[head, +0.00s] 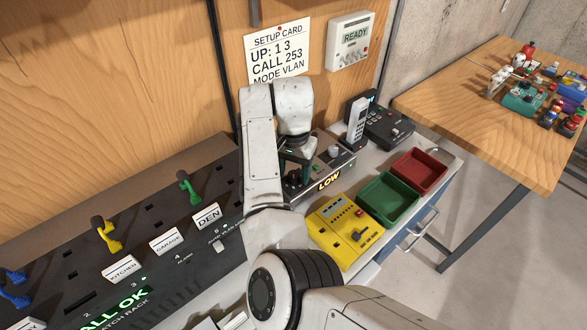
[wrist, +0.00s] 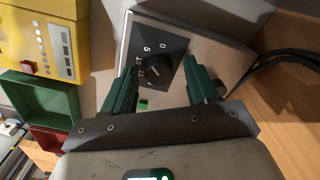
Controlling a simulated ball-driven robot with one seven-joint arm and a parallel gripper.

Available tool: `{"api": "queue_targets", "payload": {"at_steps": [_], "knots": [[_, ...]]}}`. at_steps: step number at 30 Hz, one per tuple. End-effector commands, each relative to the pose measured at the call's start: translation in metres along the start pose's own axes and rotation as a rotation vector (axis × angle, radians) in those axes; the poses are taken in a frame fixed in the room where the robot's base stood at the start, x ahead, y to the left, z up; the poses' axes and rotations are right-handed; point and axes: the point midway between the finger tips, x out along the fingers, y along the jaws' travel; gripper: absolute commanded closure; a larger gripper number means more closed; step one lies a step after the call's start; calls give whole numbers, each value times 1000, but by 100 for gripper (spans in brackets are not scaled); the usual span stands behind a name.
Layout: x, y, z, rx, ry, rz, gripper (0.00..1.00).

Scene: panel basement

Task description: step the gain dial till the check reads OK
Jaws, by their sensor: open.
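The gain dial (wrist: 155,72) is a black knob on a black plate marked 0, 5, 10, 15, seen in the wrist view. Its exact pointer setting is hard to read. It sits on a grey box whose front display (head: 330,181) reads LOW in the head view. My gripper (wrist: 160,64) has green fingers, open, one on each side of the dial, with gaps showing between them and the knob. In the head view my gripper (head: 296,160) is over the left part of the box, and my arm hides some of it.
A yellow unit (head: 345,232), a green tray (head: 388,198) and a red tray (head: 419,172) stand right of the box. A handset phone (head: 357,122) is behind. The black patch rack (head: 150,250) lies left. A setup card (head: 278,52) and READY panel (head: 352,38) hang on the wall.

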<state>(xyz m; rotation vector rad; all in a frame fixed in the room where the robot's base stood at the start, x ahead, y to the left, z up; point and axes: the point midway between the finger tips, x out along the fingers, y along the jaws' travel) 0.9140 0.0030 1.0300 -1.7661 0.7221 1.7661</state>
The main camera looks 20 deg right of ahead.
Motion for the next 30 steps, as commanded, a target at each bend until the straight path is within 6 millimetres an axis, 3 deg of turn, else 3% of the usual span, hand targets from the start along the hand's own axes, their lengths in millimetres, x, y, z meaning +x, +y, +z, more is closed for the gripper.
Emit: {"api": "queue_targets", "payload": {"at_steps": [2,18,30], "knots": [[0,0,0,0,0,0,46],[-1,0,0,0,0,0,97],[-2,1,-1,-97,0,1,97]]}}
